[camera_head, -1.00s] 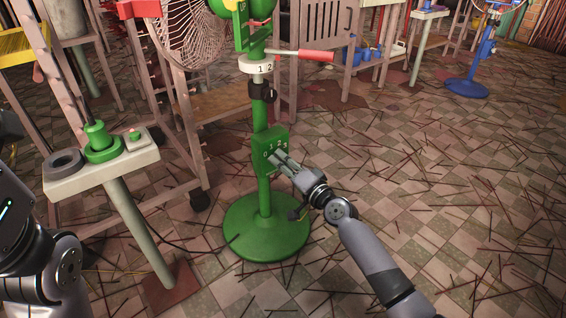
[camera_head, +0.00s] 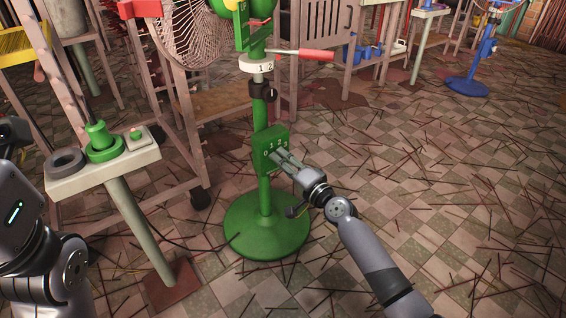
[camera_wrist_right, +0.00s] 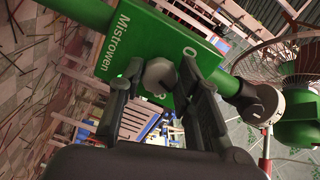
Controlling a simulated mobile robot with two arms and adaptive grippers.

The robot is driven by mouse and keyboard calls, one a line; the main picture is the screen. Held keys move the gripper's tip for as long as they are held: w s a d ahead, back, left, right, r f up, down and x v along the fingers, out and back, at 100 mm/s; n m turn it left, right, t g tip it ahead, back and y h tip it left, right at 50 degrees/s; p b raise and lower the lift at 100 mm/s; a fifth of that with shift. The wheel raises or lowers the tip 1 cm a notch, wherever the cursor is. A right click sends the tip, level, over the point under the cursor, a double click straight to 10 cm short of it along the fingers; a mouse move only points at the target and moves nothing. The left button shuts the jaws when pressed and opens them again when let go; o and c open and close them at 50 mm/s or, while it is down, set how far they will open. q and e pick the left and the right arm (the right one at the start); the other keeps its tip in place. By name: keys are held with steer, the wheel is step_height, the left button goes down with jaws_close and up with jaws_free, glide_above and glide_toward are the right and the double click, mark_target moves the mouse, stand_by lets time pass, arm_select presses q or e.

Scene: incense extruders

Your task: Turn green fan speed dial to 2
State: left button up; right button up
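The green fan's control box (camera_head: 270,146) sits on its green post above a round green base (camera_head: 266,226). Its face carries white numbers. In the right wrist view the box (camera_wrist_right: 125,32) reads "Mistrowen", and the grey speed dial (camera_wrist_right: 159,76) stands out from it. My right gripper (camera_head: 274,156) is at the box face. Its two dark fingers (camera_wrist_right: 161,80) lie on either side of the dial, close to it. I cannot tell whether they press on it. The fingers hide part of the numbers, and the dial's setting is unclear. My left gripper is not visible.
A pale stand (camera_head: 70,181) with green parts and a grey ring is on the left. A wooden frame (camera_head: 187,130) stands behind the fan. A blue fan stand (camera_head: 467,88) is at the back right. The tiled floor on the right is strewn with thin sticks.

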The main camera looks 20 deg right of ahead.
steer(key=o, duration=0.4)
steer(key=shift+s, duration=0.1)
steer(key=v, duration=1.2)
